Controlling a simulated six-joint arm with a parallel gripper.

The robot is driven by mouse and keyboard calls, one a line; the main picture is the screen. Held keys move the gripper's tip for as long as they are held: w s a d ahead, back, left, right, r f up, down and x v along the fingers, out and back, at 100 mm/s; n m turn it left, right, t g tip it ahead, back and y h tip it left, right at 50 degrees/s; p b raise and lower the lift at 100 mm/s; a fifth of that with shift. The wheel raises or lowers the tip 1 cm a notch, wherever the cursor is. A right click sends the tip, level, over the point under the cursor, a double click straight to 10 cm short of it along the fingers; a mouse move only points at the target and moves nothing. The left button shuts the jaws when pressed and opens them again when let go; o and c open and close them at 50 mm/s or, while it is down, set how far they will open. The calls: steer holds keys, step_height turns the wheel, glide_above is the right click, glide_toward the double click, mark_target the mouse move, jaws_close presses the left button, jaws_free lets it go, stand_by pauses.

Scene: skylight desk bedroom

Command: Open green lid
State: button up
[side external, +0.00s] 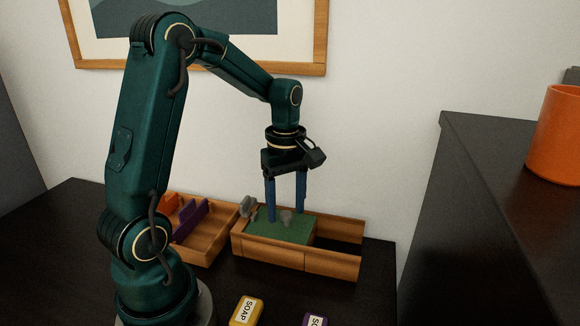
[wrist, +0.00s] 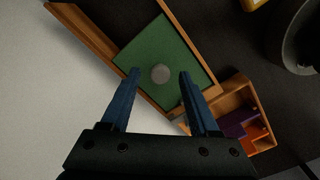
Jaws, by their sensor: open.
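The green lid (side external: 278,233) lies flat on a long wooden box (side external: 332,263), over its left part in the side view; the right part is uncovered. A grey knob (side external: 286,218) stands on the lid. My gripper (side external: 286,214) is open and points down, with its blue fingers around the knob's position. In the wrist view, the round knob (wrist: 160,73) shows between the fingertips of my gripper (wrist: 160,75), with a gap on each side, above the green lid (wrist: 181,45). I cannot tell exactly how low the fingertips reach.
A wooden tray (side external: 207,257) with orange and purple items stands left of the box. A grey piece (side external: 247,207) sits at the box's left end. Yellow (side external: 245,310) and purple (side external: 314,320) soap boxes lie in front. An orange cup (side external: 556,135) stands on the dark cabinet (side external: 475,190) at right.

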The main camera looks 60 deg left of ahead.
steer(key=shift+f, duration=0.25)
jaws_close()
steer(key=shift+r, duration=0.1)
stand_by(1.2)
